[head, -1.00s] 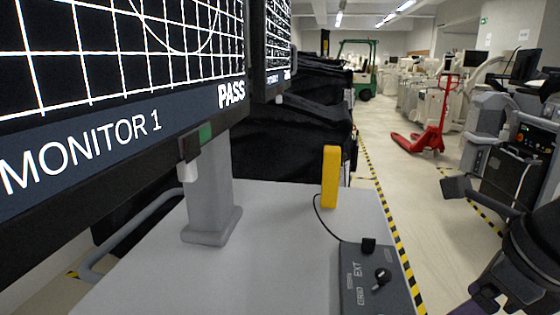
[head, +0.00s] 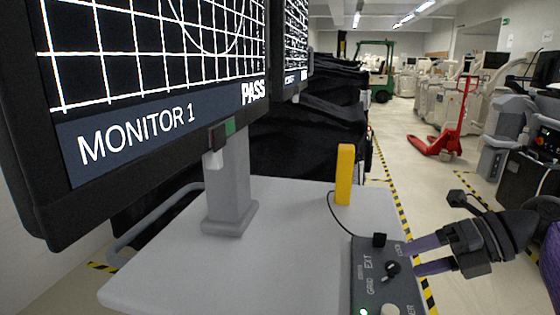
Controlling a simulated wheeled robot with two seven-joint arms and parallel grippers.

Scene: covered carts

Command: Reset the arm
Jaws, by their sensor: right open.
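My right gripper (head: 416,257) comes in from the right edge, with two purple fingers spread apart and pointing left. It is empty. Its fingertips are at the right edge of the dark control box (head: 365,262) in the picture; I cannot tell whether they touch it. The box has black knobs, labels such as EXT and GRID, and a small green light. My left gripper is not in view.
A grey cart top (head: 285,215) carries the box, a yellow upright block (head: 344,175) and the stand of the large monitor (head: 160,85), which reads MONITOR 1 and PASS. Black-covered carts (head: 300,135) stand behind. A red pallet jack (head: 445,135) stands on the open floor.

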